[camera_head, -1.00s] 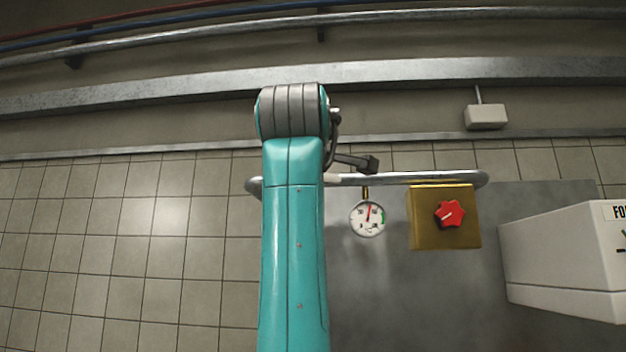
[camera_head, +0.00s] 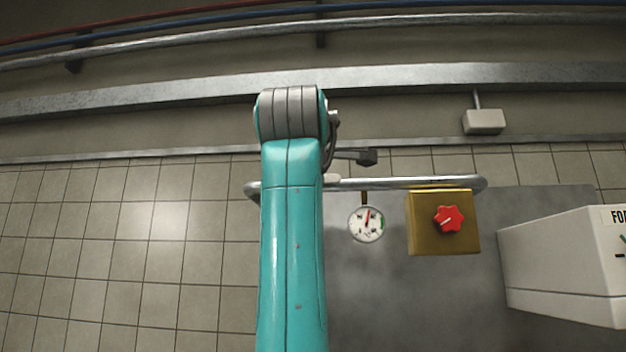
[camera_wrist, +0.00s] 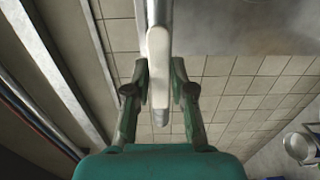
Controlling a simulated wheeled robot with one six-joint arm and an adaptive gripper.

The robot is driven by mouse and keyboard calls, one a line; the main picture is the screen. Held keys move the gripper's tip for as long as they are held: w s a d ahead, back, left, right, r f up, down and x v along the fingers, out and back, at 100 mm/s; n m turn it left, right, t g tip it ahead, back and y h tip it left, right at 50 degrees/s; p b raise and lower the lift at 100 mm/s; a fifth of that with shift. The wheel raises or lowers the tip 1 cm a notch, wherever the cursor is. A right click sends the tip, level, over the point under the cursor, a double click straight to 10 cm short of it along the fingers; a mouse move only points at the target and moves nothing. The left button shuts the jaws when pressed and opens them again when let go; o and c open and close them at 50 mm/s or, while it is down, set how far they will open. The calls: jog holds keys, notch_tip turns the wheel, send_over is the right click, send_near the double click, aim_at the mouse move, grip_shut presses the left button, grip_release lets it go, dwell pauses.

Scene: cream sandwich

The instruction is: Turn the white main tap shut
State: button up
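The white main tap (camera_wrist: 158,50) is a pale lever in the upper middle of the wrist view, in line with the metal pipe (camera_wrist: 154,10). Its grey end hangs between my fingers. My gripper (camera_wrist: 160,72) has one finger on each side of the lever, and both fingertips look pressed close against it.
A round gauge (camera_head: 366,224) hangs below the pipe. Right of it is a brass box (camera_head: 427,239) with a red knob (camera_head: 449,219). A white cabinet (camera_head: 560,265) stands at the far right. The tiled wall (camera_head: 120,240) on the left is clear.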

jog(key=shift+o, duration=0.8)
jog(key=s, duration=1.2)
jog(key=shift+a, duration=0.2)
jog(key=shift+s, duration=0.1)
